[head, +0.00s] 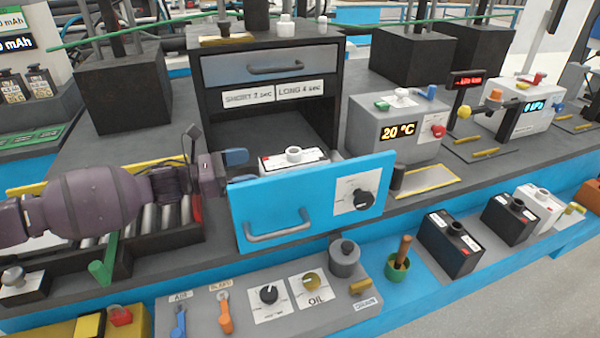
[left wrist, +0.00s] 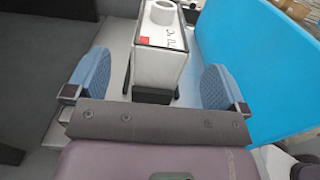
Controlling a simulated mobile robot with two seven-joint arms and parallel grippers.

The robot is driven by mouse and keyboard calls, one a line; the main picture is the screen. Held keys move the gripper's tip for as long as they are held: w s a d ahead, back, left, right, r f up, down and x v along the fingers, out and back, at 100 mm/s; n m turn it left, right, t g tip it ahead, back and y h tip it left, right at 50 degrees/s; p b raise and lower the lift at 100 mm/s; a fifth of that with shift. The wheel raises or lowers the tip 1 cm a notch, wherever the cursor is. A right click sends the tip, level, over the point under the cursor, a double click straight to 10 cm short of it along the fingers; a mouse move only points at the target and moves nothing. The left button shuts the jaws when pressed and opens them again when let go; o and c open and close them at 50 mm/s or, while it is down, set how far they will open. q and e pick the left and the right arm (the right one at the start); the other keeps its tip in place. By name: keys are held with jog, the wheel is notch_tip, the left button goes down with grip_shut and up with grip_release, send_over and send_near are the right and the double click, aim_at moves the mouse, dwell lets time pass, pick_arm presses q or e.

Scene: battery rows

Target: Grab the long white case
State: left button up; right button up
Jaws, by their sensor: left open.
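A long white case (head: 280,162) with a round white cap and a red mark on its dark-edged top stands in the open drawer behind the blue drawer front (head: 300,215). The drawer front hides its lower part in the head view. In the left wrist view the white case (left wrist: 160,65) stands ahead, roughly between the two blue finger pads. My left gripper (head: 238,168) is open and empty at the left end of the case, level with the top of the drawer front. I see no contact with the case. My right gripper is not in view.
The blue drawer wall (left wrist: 255,70) rises close to the right finger. The dark cabinet (head: 265,110) stands behind the case. Rollers (head: 165,220) lie below my left arm. Two black cases (head: 450,245) and another white case (head: 540,205) stand at the right.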

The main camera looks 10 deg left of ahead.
aim_at(263, 164)
pick_arm(q)
jog(key=shift+x, duration=0.8)
jog(key=shift+b+x, duration=0.35)
jog(key=shift+x, duration=2.6)
jog(key=shift+s, duration=0.1)
jog(key=shift+c, duration=0.2)
jog(key=c, duration=1.2)
jog(key=shift+o, duration=0.2)
jog(key=shift+r, duration=0.15)
